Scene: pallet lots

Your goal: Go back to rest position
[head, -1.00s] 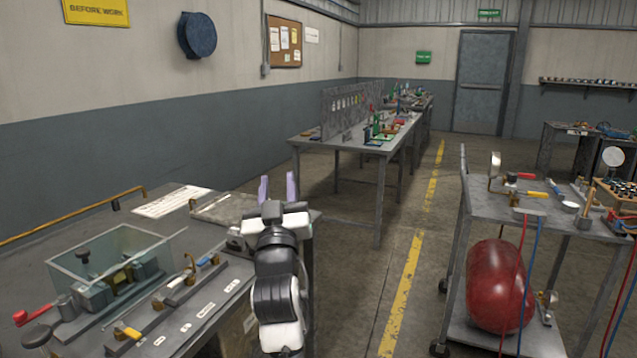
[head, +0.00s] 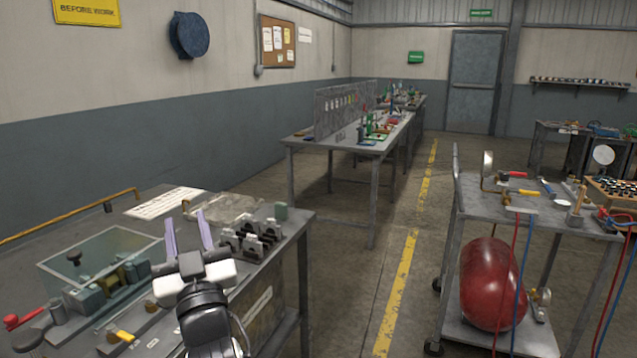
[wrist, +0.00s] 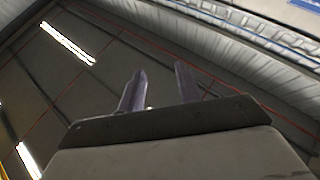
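My gripper (head: 188,236) is at the lower left of the head view, over the near workbench. Its two purple fingers point up and stand apart with nothing between them. In the wrist view my gripper (wrist: 158,88) shows the same gap, with the ceiling and its lights behind it. My arm hides part of the bench below it.
The near workbench (head: 282,262) holds a clear-walled box (head: 100,262) and several grey metal blocks (head: 250,238). A cart (head: 470,205) with a red tank (head: 490,285) stands at the right. A floor aisle with a yellow line (head: 398,290) is open between them.

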